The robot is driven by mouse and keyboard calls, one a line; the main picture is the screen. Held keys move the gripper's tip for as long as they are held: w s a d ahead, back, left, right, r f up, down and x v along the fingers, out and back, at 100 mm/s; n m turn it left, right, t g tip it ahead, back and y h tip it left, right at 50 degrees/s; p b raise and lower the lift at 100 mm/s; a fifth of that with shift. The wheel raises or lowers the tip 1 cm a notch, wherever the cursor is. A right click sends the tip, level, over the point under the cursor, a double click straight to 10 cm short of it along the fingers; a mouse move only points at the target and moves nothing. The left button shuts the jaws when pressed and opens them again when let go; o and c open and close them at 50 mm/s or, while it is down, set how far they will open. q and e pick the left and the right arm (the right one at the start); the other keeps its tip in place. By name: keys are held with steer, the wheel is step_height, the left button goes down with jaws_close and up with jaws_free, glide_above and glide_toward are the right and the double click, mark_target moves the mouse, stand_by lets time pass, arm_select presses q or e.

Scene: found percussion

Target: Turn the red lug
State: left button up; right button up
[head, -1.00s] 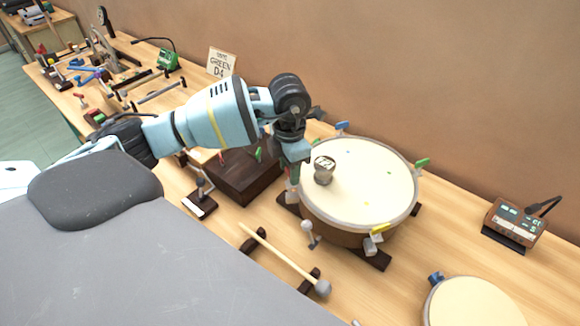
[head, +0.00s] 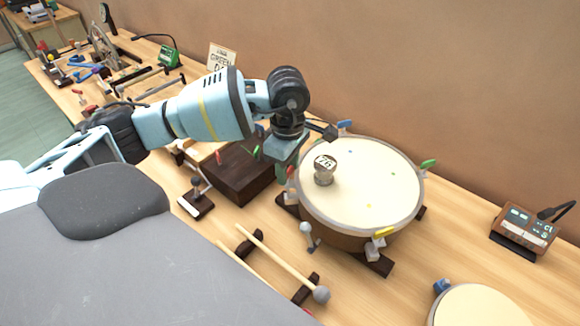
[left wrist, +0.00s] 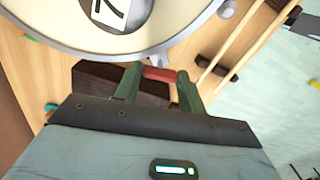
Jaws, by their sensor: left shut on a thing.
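The large drum (head: 362,180) has a cream head and coloured lugs around its rim: blue (head: 345,124), green (head: 428,163) and yellow (head: 384,233). The red lug (head: 291,171) is at the left rim, mostly hidden by my left gripper (head: 284,176). In the left wrist view the red lug (left wrist: 160,73) lies between the two green fingers of my left gripper (left wrist: 159,82), which is shut on it. A small round gauge marked with a figure (head: 325,169) sits on the drum head, near its left edge. My right gripper is not in view.
A dark wooden block (head: 243,172) is left of the drum. Mallets (head: 282,263) lie on rests in front. A smaller drum (head: 478,304) and a meter box (head: 523,233) stand to the right. Bench right of the large drum is mostly clear.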

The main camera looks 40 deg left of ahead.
arm_select(q)
steer(key=m+b, duration=0.1)
steer(key=m, duration=0.3)
steer(key=shift+f+m, duration=0.1)
steer(key=shift+m, duration=0.2)
steer(key=m+b, duration=0.2)
steer(key=m, duration=0.1)
steer(key=shift+m, duration=0.3)
steer(key=shift+m+b, duration=0.45)
steer(key=shift+m, duration=0.65)
steer(key=shift+m+b, duration=0.3)
steer(key=shift+m, duration=0.4)
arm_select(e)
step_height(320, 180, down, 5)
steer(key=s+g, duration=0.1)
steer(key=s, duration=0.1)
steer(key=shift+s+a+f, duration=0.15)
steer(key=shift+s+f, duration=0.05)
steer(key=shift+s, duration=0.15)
arm_select(q)
steer(key=o, duration=1)
